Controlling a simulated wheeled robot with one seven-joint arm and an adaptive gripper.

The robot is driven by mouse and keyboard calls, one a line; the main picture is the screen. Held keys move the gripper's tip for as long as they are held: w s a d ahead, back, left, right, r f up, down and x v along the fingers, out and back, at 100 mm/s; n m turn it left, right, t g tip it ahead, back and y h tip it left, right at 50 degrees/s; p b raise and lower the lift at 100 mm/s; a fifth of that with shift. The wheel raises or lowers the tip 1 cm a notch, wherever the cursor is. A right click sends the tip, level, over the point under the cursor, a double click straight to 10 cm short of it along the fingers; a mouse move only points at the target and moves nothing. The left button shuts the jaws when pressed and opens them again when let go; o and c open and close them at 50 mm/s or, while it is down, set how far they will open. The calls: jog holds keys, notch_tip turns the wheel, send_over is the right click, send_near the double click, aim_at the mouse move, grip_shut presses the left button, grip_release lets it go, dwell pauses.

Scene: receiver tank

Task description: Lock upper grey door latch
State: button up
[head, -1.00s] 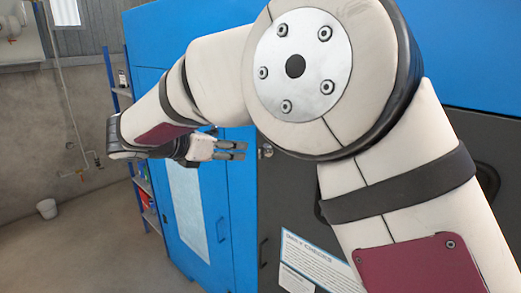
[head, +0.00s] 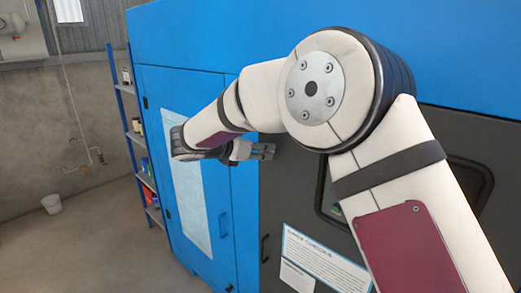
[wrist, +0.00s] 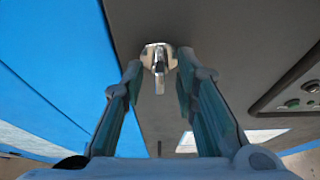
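The upper latch (wrist: 158,58) is a small silver fitting on the dark grey door (wrist: 222,30), with a short lever pointing down in the wrist view. My gripper (wrist: 158,70) is open, with one finger to each side of the latch. The latch lies between or just beyond the fingertips; I cannot tell the exact depth. No contact is visible. In the head view my gripper (head: 262,151) is at the left edge of the grey door (head: 300,190), and the latch is hidden there.
A blue door (head: 170,100) with a pale panel adjoins on the left. A dark handle (head: 264,248) sits lower on the grey door, near a notice sheet (head: 320,258). A control panel (wrist: 300,98) is at the right in the wrist view. Shelving (head: 138,130) stands far left, beside open floor.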

grip_shut()
jog(key=shift+b, duration=0.3)
jog(key=m+y+b, duration=0.1)
jog(key=b, duration=0.1)
jog(key=m+t+b, duration=0.1)
jog(key=m, duration=0.1)
jog(key=shift+d+f+y+b, duration=0.15)
jog(key=shift+f+y+b, duration=0.05)
jog(key=shift+y+b, duration=0.2)
jog(key=m+t+b, duration=0.1)
jog(key=m+b, duration=0.2)
jog(key=b, duration=0.7)
jog(key=m+t+y+b, duration=0.1)
jog(key=m+t+b, duration=0.1)
jog(key=b, duration=0.7)
jog(key=f+m+t+b, duration=0.1)
jog(key=m+b, duration=0.4)
jog(key=b, duration=0.5)
jog(key=shift+s+d+f+t+y+b, duration=0.1)
jog(key=shift+s+d+t+y+b, duration=0.25)
jog(key=shift+t, duration=0.35)
jog(key=shift+m+b, duration=0.3)
jog(key=shift+b, duration=0.35)
